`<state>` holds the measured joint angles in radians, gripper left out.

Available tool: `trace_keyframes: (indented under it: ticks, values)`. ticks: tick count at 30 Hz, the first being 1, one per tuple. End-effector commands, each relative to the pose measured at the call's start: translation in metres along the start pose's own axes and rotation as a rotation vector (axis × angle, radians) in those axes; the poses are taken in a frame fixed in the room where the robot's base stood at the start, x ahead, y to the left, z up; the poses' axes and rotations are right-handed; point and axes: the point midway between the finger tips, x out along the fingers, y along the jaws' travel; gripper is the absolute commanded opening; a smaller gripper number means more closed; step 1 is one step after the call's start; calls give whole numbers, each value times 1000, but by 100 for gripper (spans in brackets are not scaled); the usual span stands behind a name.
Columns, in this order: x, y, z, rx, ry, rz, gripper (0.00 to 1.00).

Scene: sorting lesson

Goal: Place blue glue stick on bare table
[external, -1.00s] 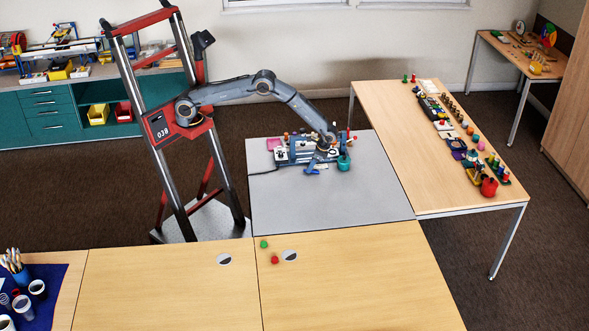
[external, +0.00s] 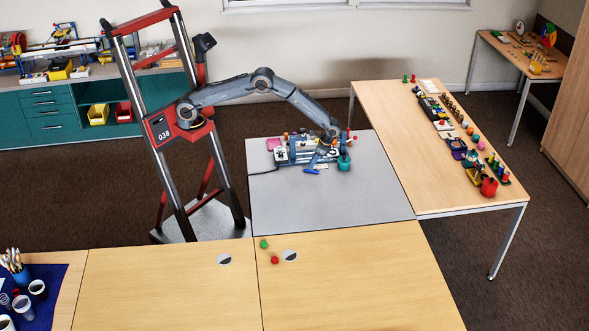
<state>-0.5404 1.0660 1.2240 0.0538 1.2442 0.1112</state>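My gripper (external: 316,160) is low over the grey table (external: 330,200), at the front of a cluster of small items. It is small in this view, and I cannot tell whether its fingers are open or shut. A small blue item (external: 311,171) shows on the grey table just under the fingertips. It may be the blue glue stick, but it is too small to be sure. I cannot tell whether the gripper touches it. My wrist hides part of the cluster.
A teal cup (external: 344,163) stands just right of my gripper. A white and blue rack (external: 281,155) and a pink item (external: 273,143) are at left. The front of the grey table is clear. Green (external: 264,244) and red (external: 275,260) pieces lie on the wooden table in front.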

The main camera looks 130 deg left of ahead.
Motion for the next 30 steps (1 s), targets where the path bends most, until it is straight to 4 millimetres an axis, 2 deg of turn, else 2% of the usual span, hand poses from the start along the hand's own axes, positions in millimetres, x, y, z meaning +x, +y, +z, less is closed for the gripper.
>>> trace_keyframes:
  ticks: [3,7,14,17,20,23,26,30]
  values:
    - [-17,0,0,-1,3,-1,29]
    - [-29,0,0,0,3,-1,29]
    - [-34,2,1,2,3,-3,29]
    - [-37,9,4,10,10,-7,29]
    - [-46,31,16,34,35,-18,29]
    - [-55,67,39,73,80,-35,29]
    - [-62,106,72,117,133,-50,29]
    - [-63,153,125,180,208,-66,29]
